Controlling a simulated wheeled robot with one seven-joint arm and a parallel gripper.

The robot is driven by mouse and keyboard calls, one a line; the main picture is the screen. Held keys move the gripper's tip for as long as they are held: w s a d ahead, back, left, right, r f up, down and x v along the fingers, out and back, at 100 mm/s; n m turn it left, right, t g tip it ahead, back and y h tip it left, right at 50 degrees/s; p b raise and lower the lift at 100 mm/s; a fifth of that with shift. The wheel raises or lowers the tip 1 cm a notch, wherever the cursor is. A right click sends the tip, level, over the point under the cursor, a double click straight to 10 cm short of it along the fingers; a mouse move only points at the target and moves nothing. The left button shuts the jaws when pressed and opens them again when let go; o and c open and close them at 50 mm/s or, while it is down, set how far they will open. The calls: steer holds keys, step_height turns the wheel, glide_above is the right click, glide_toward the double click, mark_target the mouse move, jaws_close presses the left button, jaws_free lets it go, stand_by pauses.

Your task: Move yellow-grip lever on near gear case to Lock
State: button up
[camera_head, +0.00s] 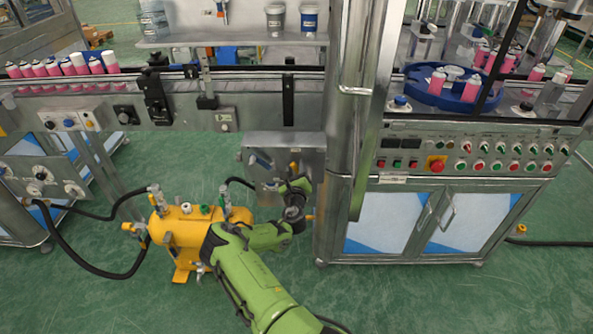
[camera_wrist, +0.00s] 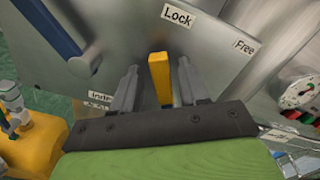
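The near gear case (camera_head: 312,150) is a grey metal box beside the cabinet. Its face (camera_wrist: 130,35) fills much of the wrist view. The yellow-grip lever (camera_wrist: 160,78) points up the face, its tip just below and slightly left of the Lock label (camera_wrist: 178,16). The Free label (camera_wrist: 244,47) is farther right. My gripper (camera_wrist: 157,82) is open, one finger on each side of the yellow grip with narrow gaps. The lever's pivot is hidden behind my gripper. In the head view the yellow grip (camera_head: 294,167) shows just above my gripper.
A blue-handled lever (camera_wrist: 50,25) is on the same case, left of the yellow one. A partly hidden label (camera_wrist: 100,98) lies beside my left finger. A yellow tank (camera_head: 175,235) with hoses stands left of my arm. The steel cabinet (camera_head: 345,225) stands close on the right.

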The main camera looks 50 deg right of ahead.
steer(key=p+v, duration=0.2)
steer(key=v, duration=1.3)
steer(key=shift+s+a+p, duration=0.25)
steer(key=shift+s+p, duration=0.05)
steer(key=shift+s, duration=0.05)
